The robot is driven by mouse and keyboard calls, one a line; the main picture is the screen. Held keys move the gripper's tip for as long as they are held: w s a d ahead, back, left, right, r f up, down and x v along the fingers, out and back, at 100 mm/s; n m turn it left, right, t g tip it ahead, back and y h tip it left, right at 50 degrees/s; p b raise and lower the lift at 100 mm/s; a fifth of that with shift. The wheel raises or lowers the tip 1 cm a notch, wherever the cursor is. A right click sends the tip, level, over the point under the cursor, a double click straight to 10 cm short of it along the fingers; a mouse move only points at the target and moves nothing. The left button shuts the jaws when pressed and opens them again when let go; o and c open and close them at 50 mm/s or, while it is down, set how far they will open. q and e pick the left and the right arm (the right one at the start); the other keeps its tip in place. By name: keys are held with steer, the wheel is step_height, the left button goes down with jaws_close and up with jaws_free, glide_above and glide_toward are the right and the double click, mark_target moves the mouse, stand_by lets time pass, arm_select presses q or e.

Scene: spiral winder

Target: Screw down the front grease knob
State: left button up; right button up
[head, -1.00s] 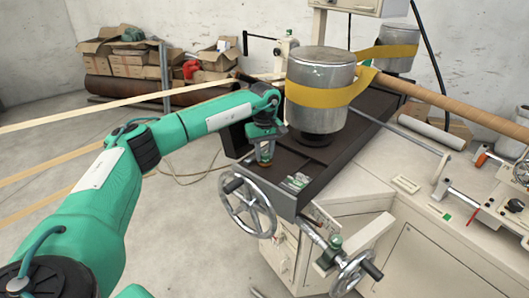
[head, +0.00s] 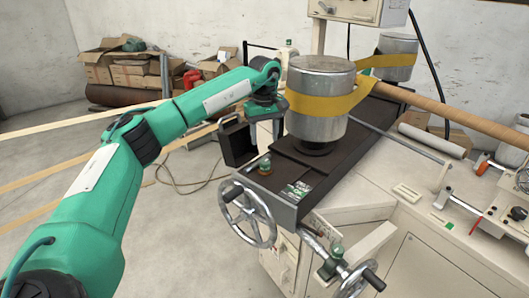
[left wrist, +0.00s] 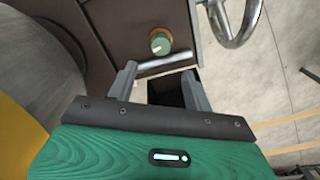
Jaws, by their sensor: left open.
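A small green-topped knob with a brownish base (head: 265,166) stands upright on the near left end of the dark machine bed (head: 330,170). In the left wrist view the knob (left wrist: 160,43) shows beyond the fingertips, in line with the gap between them. My left gripper (head: 268,122) is raised above and behind the knob, beside the metal drum, clear of the knob. Its fingers (left wrist: 162,78) are open and empty in the left wrist view. My right gripper is in neither view.
A metal drum with a yellow band (head: 318,98) stands close right of my left gripper. A handwheel (head: 248,217) is just in front of the knob. Another green-topped part (head: 335,254) sits by a lower handwheel. Open floor lies left.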

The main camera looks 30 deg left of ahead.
arm_select(q)
step_height(320, 180, up, 4)
steer(key=shift+r, duration=0.15)
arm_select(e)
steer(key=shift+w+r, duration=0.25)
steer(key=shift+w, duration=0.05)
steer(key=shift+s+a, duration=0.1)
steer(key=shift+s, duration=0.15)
